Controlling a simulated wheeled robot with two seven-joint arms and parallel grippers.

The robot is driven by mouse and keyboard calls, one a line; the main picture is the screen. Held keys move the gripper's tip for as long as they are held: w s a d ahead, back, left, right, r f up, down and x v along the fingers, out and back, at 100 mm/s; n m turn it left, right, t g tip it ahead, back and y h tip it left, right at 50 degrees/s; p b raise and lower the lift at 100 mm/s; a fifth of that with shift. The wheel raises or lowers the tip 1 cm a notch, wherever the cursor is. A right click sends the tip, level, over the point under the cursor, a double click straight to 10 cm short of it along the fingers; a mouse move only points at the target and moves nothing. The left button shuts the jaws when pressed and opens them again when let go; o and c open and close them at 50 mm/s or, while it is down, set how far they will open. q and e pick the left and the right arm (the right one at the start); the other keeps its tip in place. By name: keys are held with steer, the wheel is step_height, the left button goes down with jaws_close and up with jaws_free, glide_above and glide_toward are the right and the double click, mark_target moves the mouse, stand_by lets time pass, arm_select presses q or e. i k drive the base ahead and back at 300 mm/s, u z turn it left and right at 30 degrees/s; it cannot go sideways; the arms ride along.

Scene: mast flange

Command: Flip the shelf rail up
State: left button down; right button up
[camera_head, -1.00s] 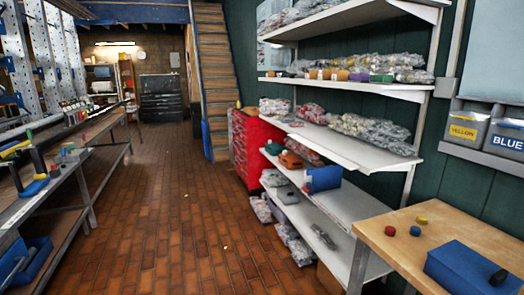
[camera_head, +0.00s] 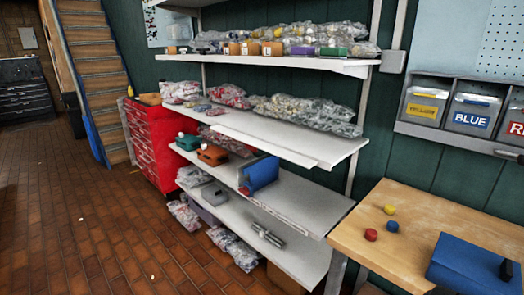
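A white shelf unit stands against the dark green wall, with several shelves one above another. A white strip (camera_head: 265,147), which looks like the shelf rail, runs along the front edge of the middle shelf (camera_head: 335,146). It appears to lie low or flat, not standing up above the shelf; its exact tilt is hard to tell. Bags of parts (camera_head: 307,115) lie behind it on that shelf. Neither of my grippers is in view.
A wooden table (camera_head: 410,235) with a blue box (camera_head: 475,265) and small coloured pieces stands at the lower right. A red drawer cabinet (camera_head: 152,145) stands left of the shelves. A blue bin (camera_head: 260,174) sits on the shelf below. The brick floor (camera_head: 90,220) ahead-left is clear.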

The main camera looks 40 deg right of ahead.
mark_target(252, 144)
steer(key=z, duration=0.55)
steer(key=i, duration=0.75)
steer(key=z, duration=1.35)
steer(key=i, duration=0.4)
steer(key=z, duration=0.35)
